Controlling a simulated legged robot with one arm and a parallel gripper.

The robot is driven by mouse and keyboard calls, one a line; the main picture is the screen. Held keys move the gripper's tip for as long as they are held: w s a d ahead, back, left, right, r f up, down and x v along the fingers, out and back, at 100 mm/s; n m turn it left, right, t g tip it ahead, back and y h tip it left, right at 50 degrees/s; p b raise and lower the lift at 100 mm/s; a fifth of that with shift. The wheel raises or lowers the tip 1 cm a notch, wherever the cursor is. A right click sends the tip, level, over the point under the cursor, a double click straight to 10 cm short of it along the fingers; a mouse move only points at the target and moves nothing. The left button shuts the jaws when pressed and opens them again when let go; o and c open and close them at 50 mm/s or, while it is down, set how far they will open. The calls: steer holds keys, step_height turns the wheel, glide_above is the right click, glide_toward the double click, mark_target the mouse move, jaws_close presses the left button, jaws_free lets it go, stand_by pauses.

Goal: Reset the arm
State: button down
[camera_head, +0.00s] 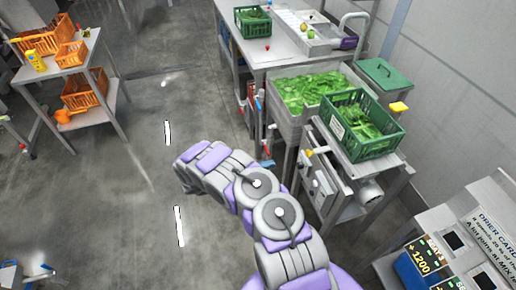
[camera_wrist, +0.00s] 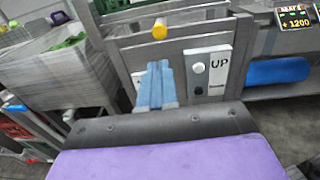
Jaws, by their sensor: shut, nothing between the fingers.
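My gripper (camera_wrist: 157,72) shows in the wrist view as two blue fingers pressed together, shut and empty. They stand in front of a metal stand with a white panel (camera_wrist: 208,72) marked UP. I cannot tell whether they touch the stand. In the head view my purple and grey arm reaches from the bottom up and left over open floor; its fingers cannot be made out there.
A green crate of leaves (camera_head: 361,124) sits on the metal stand at right, beside a basin of greens (camera_head: 290,112). A bench (camera_head: 262,53) stands behind. A sign table (camera_head: 437,220) is at lower right. Orange crates (camera_head: 46,36) stand far left. Floor between is clear.

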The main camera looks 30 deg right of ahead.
steer(key=s+r+m+g+y, duration=0.25)
steer(key=s+r, duration=0.25)
steer(key=r, duration=0.3)
steer(key=s+a+r+m+g+y, duration=0.1)
steer(key=s+r+m+y, duration=0.1)
steer(key=s+r+m, duration=0.35)
steer(key=s+r+m+g+y, duration=0.1)
steer(key=s+r+m+y, duration=0.15)
steer(key=r, duration=0.65)
steer(key=s+a+r+m+t+y, duration=0.2)
steer(key=s+a+y, duration=0.3)
steer(key=s+a, duration=0.5)
steer(key=s+a+r+m+t+y, duration=0.3)
steer(key=s+a+r+t+y, duration=0.1)
steer(key=s+a, duration=0.6)
steer(key=shift+s+a+r+y, duration=0.3)
steer(key=shift+a+y, duration=0.35)
steer(key=shift+y, duration=0.05)
